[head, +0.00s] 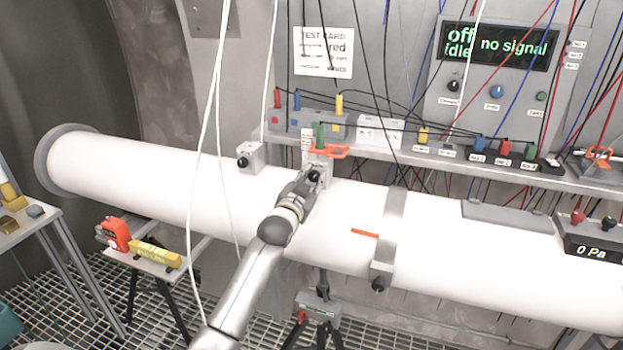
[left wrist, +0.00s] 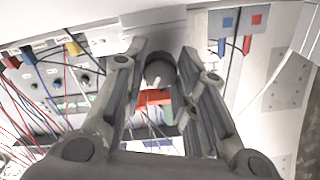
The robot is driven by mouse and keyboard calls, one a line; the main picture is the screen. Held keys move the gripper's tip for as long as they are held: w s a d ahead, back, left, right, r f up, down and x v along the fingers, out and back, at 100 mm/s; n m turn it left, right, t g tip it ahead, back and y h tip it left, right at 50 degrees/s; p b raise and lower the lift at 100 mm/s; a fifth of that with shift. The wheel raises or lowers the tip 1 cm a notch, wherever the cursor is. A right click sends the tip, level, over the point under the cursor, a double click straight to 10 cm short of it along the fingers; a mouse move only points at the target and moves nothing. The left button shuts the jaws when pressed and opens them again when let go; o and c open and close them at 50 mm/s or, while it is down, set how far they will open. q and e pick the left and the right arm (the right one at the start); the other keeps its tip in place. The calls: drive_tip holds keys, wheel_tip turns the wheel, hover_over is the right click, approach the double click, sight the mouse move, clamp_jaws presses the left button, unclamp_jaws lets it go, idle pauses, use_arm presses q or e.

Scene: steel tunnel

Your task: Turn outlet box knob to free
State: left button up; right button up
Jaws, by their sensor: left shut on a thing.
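A long white pipe (head: 150,185) runs across the head view. On top of it, near the middle, stands a small grey box with a white label (head: 307,142), a green plug (head: 320,133) and an orange-red handle (head: 327,152). The label is too small to read. My left gripper (head: 314,177) is at the front of this box, shut on a dark round knob. In the left wrist view the knob (left wrist: 160,69) sits between the fingertips, with an orange-red part (left wrist: 155,97) beyond it. The fingers hide much of the box, and the knob's setting cannot be read. My right gripper is not in view.
A second small box (head: 257,155) with a black knob stands left on the pipe. A metal clamp band (head: 393,222) and an orange mark (head: 364,234) lie to the right. White cables hang left of my arm. A panel display (head: 500,47) reads "off idle no signal".

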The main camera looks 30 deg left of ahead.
use_arm(q)
drive_tip(key=n+p, duration=0.1)
drive_tip(key=n, duration=0.5)
drive_tip(key=shift+n, duration=0.3)
idle(0.4)
drive_tip(key=o, duration=1)
drive_tip(key=shift+o, duration=0.2)
drive_tip(key=v, duration=1.2)
drive_tip(key=shift+f, duration=0.1)
